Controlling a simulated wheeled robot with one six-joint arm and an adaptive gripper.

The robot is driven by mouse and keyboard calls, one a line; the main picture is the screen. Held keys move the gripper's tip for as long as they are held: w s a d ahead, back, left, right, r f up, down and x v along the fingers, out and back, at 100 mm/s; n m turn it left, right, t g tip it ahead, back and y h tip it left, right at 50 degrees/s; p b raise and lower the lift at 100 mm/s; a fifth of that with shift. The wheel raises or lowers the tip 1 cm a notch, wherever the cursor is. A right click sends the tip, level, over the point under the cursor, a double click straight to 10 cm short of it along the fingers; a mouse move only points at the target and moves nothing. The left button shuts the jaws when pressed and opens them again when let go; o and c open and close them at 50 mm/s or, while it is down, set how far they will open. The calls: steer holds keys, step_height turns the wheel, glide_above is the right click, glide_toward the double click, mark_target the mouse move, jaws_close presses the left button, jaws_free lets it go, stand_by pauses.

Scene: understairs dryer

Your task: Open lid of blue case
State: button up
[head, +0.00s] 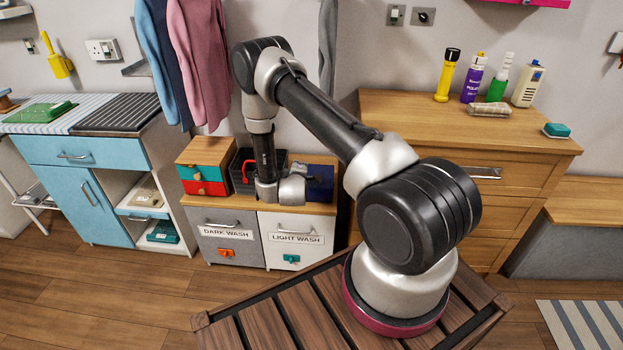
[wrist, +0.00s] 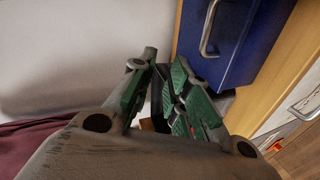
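The blue case (head: 320,184) sits at the right end of the low wooden-topped laundry unit in the head view, partly hidden by my wrist. The wrist view shows its blue side (wrist: 238,45) with a silver bar handle (wrist: 208,30), at the upper right. I cannot see a gap at its lid. My gripper's green-padded fingers (wrist: 163,78) are apart, with no object clearly held between them. They are left of and below the handle, apart from it in the picture. In the head view my wrist is beside the case's left side and the fingertips are hidden.
A black bin with a red item (head: 246,172) and a teal-and-red box (head: 203,170) stand left of my wrist on the unit (head: 322,208). Hanging clothes (head: 200,55) are behind and left. A wooden drawer chest (head: 480,140) stands close on the right.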

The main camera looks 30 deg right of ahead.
steer(key=n+h, duration=0.2)
glide_toward(309, 186)
steer(key=w+d+r, duration=0.2)
steer(key=w+d, duration=0.1)
steer(key=shift+t, duration=0.4)
steer(key=x, duration=0.7)
steer(key=shift+d, duration=0.25)
jaws_close()
